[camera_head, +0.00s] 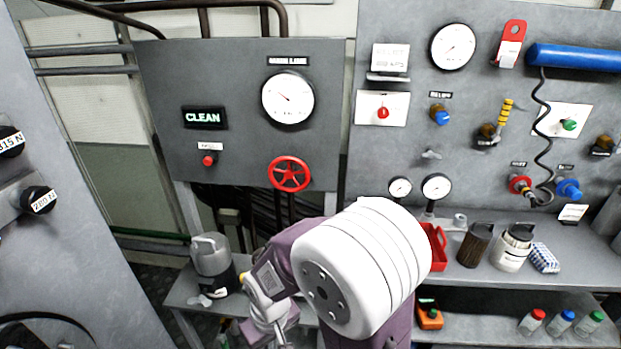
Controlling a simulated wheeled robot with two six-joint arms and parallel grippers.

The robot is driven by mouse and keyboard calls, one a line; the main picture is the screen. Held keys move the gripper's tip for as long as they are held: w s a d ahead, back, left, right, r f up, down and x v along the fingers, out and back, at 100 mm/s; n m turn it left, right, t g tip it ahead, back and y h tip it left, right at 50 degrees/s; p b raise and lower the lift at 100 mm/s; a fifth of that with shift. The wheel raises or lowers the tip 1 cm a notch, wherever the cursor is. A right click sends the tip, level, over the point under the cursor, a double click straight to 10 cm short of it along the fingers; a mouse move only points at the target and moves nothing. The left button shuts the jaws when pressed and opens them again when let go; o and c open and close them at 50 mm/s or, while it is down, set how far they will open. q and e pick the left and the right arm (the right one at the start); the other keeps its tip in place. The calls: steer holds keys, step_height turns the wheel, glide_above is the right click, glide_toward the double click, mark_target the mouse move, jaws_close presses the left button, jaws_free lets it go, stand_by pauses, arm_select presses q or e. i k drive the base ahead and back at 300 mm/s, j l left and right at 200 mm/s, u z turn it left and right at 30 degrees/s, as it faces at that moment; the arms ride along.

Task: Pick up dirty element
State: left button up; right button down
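A dark brown ribbed cylinder with a dark handle, which looks like the dirty element (475,246), stands upright on the right-hand shelf. A pale element (513,247) of similar shape stands just right of it. One of my arms rises from the bottom middle, apparently the right one. Its large white joint covers the area left of the red tray, and its wrist bends down and left. The fingers at its lower end are too small and covered to read. Nothing of mine touches the brown cylinder. My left gripper is not in view.
A red tray (438,249) sits left of the brown cylinder, and a blue-white packet (544,258) lies right of the pale element. A grey capped housing (212,262) stands on the left bench. The panel carries a lit CLEAN sign (205,117) and a red handwheel (289,174).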

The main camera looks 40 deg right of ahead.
mark_target(477, 238)
steer(key=z, duration=2.7)
steer(key=i+l+u, duration=0.1)
steer(key=u, duration=0.25)
steer(key=i+l+u, duration=0.15)
steer(key=u, duration=0.25)
steer(key=l+u, duration=0.15)
steer(key=u, duration=0.2)
steer(key=i+l, duration=0.05)
